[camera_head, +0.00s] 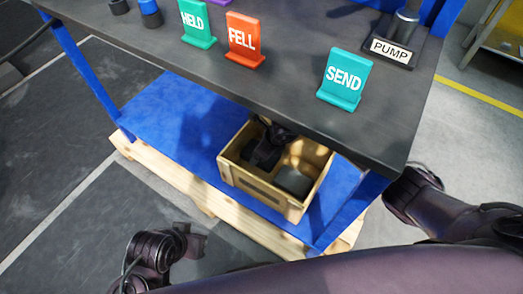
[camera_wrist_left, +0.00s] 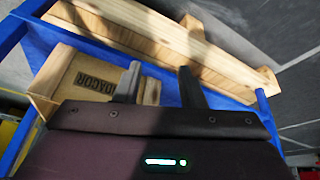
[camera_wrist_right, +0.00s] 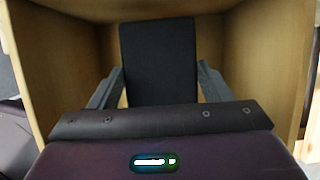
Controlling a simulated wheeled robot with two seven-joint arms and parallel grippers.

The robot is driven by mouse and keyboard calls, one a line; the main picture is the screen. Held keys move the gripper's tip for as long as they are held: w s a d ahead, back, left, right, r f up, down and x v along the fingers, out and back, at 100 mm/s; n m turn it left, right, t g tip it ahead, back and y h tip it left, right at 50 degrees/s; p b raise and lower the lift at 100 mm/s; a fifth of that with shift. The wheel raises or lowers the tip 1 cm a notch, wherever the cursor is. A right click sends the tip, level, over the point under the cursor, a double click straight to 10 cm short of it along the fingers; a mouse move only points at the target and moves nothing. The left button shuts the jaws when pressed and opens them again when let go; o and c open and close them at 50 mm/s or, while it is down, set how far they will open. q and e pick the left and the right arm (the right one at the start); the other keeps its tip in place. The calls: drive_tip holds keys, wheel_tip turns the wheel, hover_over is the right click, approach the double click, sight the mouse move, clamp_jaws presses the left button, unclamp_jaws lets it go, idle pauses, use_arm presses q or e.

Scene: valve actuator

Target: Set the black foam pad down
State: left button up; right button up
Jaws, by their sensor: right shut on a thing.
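The black foam pad (camera_wrist_right: 158,62) stands between the fingers of my right gripper (camera_wrist_right: 158,85) in the right wrist view, with wooden crate walls on both sides. My right gripper is shut on it. In the head view the wooden crate (camera_head: 262,192) sits on the blue lower shelf, with dark shapes inside, partly under the tabletop edge. I cannot tell there which dark part is gripper and which is pad. Whether the pad touches the crate floor is not clear. My left gripper (camera_wrist_left: 160,82) is open and empty in the left wrist view, outside the crate.
A grey flat-topped block (camera_head: 294,182) shows in the crate's right part. The dark tabletop (camera_head: 290,95) overhangs the shelf (camera_head: 180,120). On it stand a SEND sign (camera_head: 344,80), a FELL sign (camera_head: 245,40) and a HELD sign (camera_head: 197,25). A wooden pallet (camera_head: 170,180) lies underneath.

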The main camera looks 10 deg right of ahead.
drive_tip(key=shift+f+b, duration=0.3)
drive_tip(key=shift+f, duration=0.3)
drive_tip(key=o, duration=1)
drive_tip(key=shift+c, duration=0.2)
use_arm(q)
drive_tip(key=shift+w+d+t+h, duration=0.15)
drive_tip(key=shift+d+t+h, duration=0.2)
drive_tip(key=shift+d, duration=0.5)
drive_tip(key=shift+a, duration=0.1)
use_arm(e)
drive_tip(key=shift+r, duration=0.1)
